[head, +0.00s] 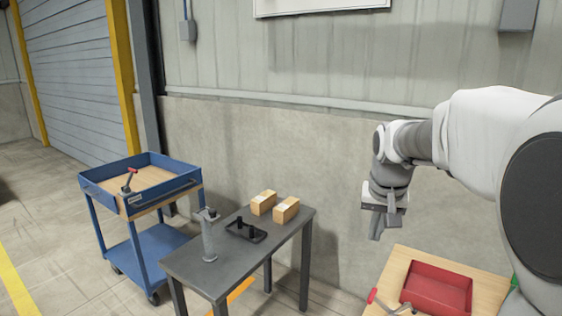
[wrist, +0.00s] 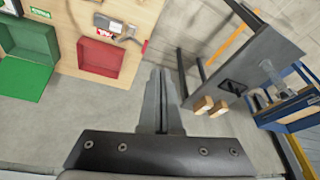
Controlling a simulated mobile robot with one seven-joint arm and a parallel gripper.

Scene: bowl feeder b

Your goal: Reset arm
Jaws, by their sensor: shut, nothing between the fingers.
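My gripper (head: 376,234) hangs from my raised arm on the right side of the head view, pointing down. It is in the air between the dark grey table (head: 228,266) and the wooden worktop (head: 400,270), in front of the wall. In the wrist view my gripper (wrist: 161,76) shows its two fingers together with nothing held between them. It touches nothing that I can see.
The worktop holds a red tray (head: 437,290); the wrist view also shows a green tray (wrist: 24,80). The grey table carries two cardboard boxes (head: 285,210), a black holder (head: 246,231) and a grey upright device (head: 208,240). A blue cart (head: 150,240) stands left.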

